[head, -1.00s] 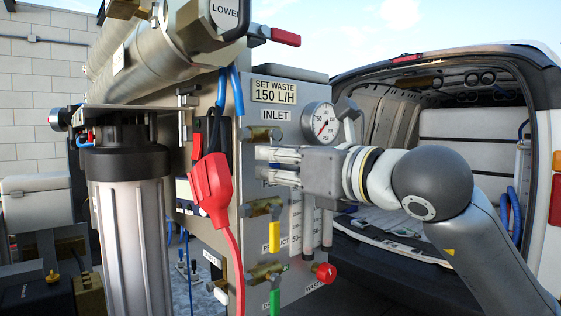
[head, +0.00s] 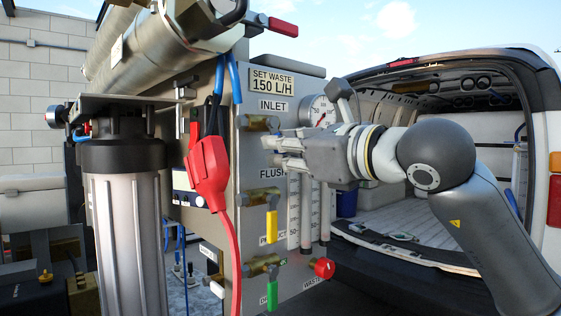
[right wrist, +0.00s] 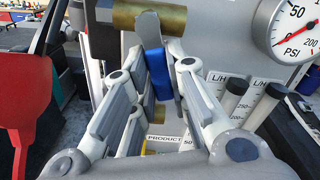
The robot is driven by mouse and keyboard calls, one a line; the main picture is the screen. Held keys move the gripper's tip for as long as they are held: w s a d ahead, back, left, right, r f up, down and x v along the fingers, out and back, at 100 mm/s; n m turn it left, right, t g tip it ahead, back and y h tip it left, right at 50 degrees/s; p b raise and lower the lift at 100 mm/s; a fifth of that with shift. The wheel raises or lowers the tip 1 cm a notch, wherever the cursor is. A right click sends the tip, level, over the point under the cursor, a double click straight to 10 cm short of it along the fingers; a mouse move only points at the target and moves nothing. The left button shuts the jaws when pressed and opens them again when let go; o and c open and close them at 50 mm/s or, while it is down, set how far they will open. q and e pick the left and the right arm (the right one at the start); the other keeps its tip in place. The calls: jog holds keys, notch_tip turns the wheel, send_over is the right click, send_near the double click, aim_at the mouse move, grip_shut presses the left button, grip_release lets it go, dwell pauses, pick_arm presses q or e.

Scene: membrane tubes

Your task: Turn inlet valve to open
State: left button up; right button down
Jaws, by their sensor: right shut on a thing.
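The inlet valve's brass body (head: 258,122) sits under the INLET label on the grey panel. It also shows at the top of the right wrist view (right wrist: 138,14). Its handle with a blue grip (right wrist: 156,68) hangs down from the body, across the body's line. My right gripper (head: 272,152) is just below the brass body, with its fingers on both sides of the blue grip and shut on it. In the head view the fingers hide the handle. My left gripper is not in view.
Below are a valve with a yellow handle (head: 272,222) and one with a green handle (head: 272,295). A red knob (head: 324,268) sticks out at lower right. A pressure gauge (head: 318,110) is partly behind my wrist. A red plug (head: 208,172) hangs at the panel's left.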

jog(key=shift+n, duration=0.3)
jog(key=c, duration=1.4)
grip_release()
jog(key=shift+d, duration=0.1)
jog(key=v, duration=1.2)
